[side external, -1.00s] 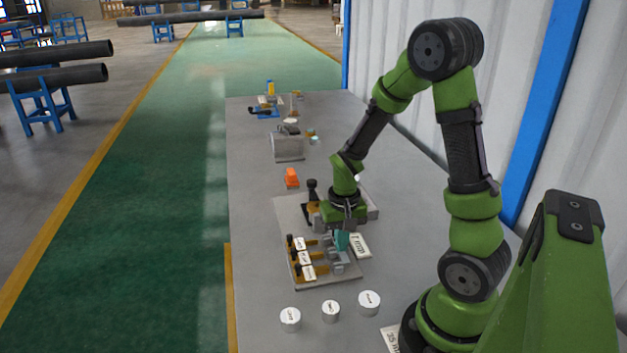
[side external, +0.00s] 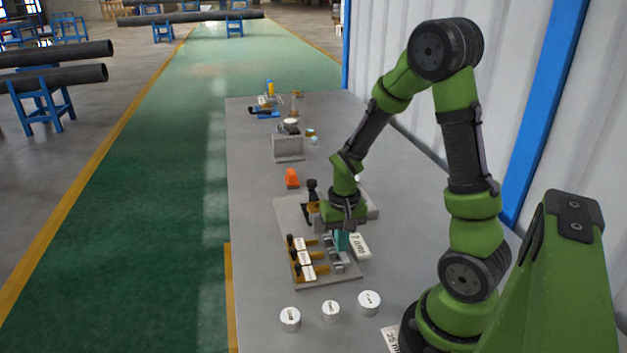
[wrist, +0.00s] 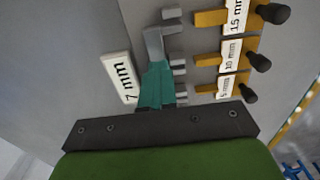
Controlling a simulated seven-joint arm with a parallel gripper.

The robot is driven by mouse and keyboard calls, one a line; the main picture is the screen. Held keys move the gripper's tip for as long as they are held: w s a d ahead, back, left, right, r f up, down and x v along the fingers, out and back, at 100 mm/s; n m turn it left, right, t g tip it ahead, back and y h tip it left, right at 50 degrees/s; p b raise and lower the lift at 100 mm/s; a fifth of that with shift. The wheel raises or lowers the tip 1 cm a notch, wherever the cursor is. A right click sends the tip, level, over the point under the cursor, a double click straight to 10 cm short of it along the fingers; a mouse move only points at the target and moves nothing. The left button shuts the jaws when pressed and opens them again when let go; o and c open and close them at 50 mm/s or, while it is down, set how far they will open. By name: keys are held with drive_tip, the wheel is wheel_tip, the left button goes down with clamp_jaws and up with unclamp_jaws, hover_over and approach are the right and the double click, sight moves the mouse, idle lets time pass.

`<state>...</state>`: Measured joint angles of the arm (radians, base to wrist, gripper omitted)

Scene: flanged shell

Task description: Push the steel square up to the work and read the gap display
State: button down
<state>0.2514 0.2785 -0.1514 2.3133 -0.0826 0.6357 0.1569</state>
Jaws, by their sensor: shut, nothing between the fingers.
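My gripper (side external: 341,243) points down over the grey base plate, its teal fingers shut together. In the wrist view the fingers (wrist: 156,84) end against or just above a grey metal piece (wrist: 154,43), which looks like the steel square; I cannot tell whether they touch. Small grey blocks (wrist: 172,17) lie just right of it there. A white plate (wrist: 121,77) reading 7 mm, perhaps the gap display, lies left of the fingers; it also shows in the side view (side external: 361,246). The work is partly hidden by the gripper and cannot be told apart surely.
Three yellow sliders with black knobs (side external: 293,257) stand along the base plate (side external: 345,277); their labels in the wrist view include 15 mm (wrist: 237,14) and 10 mm (wrist: 231,54). White round pieces (side external: 330,311) stand in front. An orange object (side external: 291,178) sits behind.

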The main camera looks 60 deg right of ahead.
drive_tip(key=shift+w+d+f, duration=0.1)
drive_tip(key=shift+d+f, duration=0.15)
idle(1.2)
drive_tip(key=shift+s+a, duration=0.2)
drive_tip(key=shift+a, duration=0.05)
drive_tip(key=shift+r, duration=0.1)
drive_tip(key=shift+w+d+r, duration=0.1)
drive_tip(key=shift+w+r, duration=0.05)
drive_tip(key=shift+r, duration=3.4)
drive_tip(key=s+a+r+n+t+y, duration=0.1)
drive_tip(key=s+a+r+n+t, duration=0.1)
drive_tip(key=a+r, duration=0.5)
drive_tip(key=s+a+r+n+t+y, duration=0.1)
drive_tip(key=s+a+r+n+t, duration=0.1)
drive_tip(key=a+r+t, duration=0.3)
wheel_tip(320, 180, up, 3)
drive_tip(key=a+n, duration=0.1)
drive_tip(key=a, duration=0.2)
drive_tip(key=shift+d+f, duration=0.1)
